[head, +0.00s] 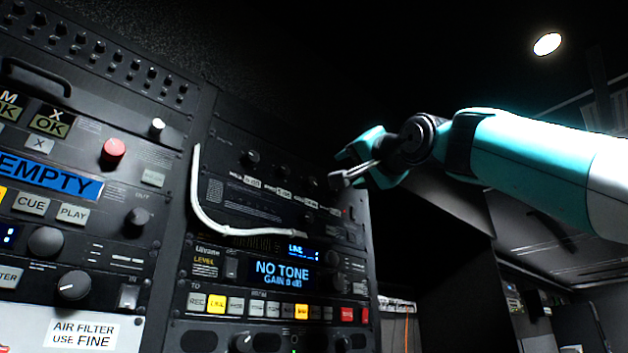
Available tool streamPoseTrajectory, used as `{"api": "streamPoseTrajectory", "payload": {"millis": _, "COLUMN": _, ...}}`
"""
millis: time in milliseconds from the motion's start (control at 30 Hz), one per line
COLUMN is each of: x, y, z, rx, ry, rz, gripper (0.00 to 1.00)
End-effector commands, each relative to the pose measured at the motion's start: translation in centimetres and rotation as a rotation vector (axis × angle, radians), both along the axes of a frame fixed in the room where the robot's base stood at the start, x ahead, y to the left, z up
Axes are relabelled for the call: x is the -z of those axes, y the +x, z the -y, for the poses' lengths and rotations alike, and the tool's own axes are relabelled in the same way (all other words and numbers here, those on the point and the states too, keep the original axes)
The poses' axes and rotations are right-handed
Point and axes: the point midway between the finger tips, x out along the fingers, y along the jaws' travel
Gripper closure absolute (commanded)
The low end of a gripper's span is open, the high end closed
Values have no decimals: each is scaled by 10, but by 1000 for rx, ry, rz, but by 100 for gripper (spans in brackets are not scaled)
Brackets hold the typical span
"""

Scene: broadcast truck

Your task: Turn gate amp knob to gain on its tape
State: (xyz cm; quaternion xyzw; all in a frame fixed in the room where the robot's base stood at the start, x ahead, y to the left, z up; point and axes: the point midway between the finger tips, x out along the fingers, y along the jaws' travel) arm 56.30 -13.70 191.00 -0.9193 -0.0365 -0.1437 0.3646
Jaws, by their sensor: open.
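The right rack holds a dark upper panel with several black knobs, one (252,157) at its upper left and another (283,170) to its right. Small white tape labels (253,182) sit below the knobs; their writing is too small to read, so I cannot tell which knob is the gate amp's. A display (283,273) lower on this rack reads "NO TONE GAIN 0 dB". My gripper (345,168) is open and empty at the panel's right edge. It partly hides that edge; I cannot tell whether it touches anything.
A white cable (207,215) hangs down the right rack's left side and curves across below the labels. Dark open space lies above the gripper.

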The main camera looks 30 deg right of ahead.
Motion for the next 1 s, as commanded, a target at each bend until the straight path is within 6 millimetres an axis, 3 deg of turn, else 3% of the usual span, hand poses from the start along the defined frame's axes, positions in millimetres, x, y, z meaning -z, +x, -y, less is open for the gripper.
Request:
{"api": "streamPoseTrajectory", "payload": {"millis": 633, "x": -44, "y": 129, "z": 4, "rx": -2, "ry": -2, "rz": -6, "gripper": 44}}
{"api": "streamPoseTrajectory", "payload": {"millis": 800, "x": -49, "y": 151, "z": 5, "rx": -2, "ry": -3, "rz": -4, "gripper": 44}}
{"api": "streamPoseTrajectory", "payload": {"millis": 1000, "x": -49, "y": 162, "z": 5, "rx": -1, "ry": -2, "rz": -2, "gripper": 44}}
